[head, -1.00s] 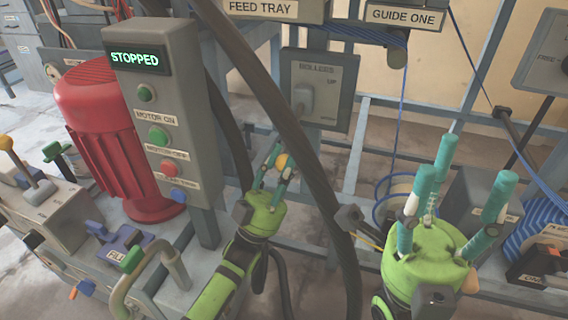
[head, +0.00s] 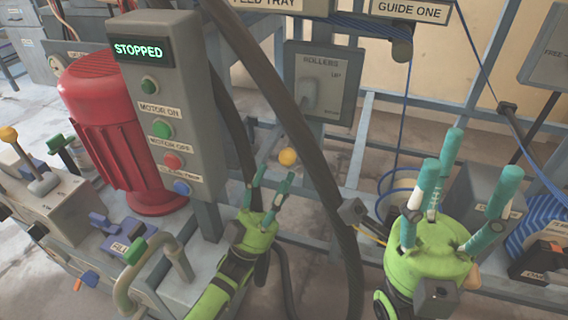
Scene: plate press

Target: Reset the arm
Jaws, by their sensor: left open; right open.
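My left gripper (head: 272,180) is green with teal fingers. It is open and empty, in the middle of the head view, in front of the frame and right of the control box. A small orange ball-shaped knob (head: 288,157) shows just beyond its fingertips, apart from them in the picture. My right gripper (head: 462,165) is at the right, its teal fingers pointing up and spread, open and empty. Both arms come in from the bottom of the view.
The grey control box (head: 165,110) reads STOPPED and stands beside a red motor (head: 105,130). A thick dark hose (head: 300,140) runs down between my grippers. The rollers panel (head: 322,85) is behind. A lever with a yellow knob (head: 9,134) is at far left.

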